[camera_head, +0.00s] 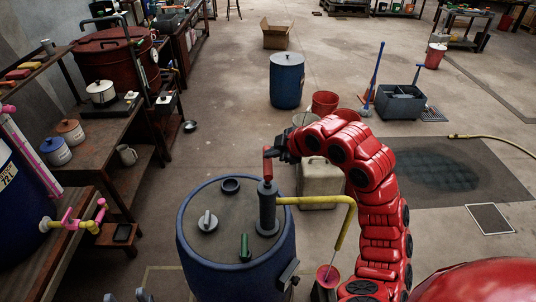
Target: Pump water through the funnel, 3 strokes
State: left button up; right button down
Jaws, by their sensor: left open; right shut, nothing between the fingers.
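A grey hand pump (267,205) stands upright on the lid of a blue drum (190,245). Its red handle (267,165) is at the top. A yellow spout (345,222) runs right from the pump and bends down over a red funnel (327,277). A thin pale line, perhaps water, runs from the spout end to the funnel. My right gripper (281,151) is shut beside the top of the handle; I cannot tell if they touch. Two grey fingertips of my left gripper (153,296) show apart at the bottom edge, left of the drum.
A green object (245,247) and a black ring (230,186) lie on the drum lid. A beige container (318,185) stands behind the spout. A workbench (100,165) with pots lines the left. Pink pipes (75,218) are at lower left.

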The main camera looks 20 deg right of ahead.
aim_at(271, 168)
jog(key=shift+f+b, duration=2.1)
jog(key=shift+f, duration=0.9)
dwell(1.8)
jog(key=shift+r, duration=0.15)
jog(key=shift+r+p, duration=0.6)
jog(key=shift+r, duration=2.1)
jog(key=shift+w+r, duration=0.1)
jog(key=shift+r, duration=1.15)
jog(key=shift+r, duration=0.7)
notch_tip(271, 168, up, 4)
jog(key=p, duration=0.3)
jog(key=shift+r+p, duration=0.2)
jog(key=shift+p, duration=0.15)
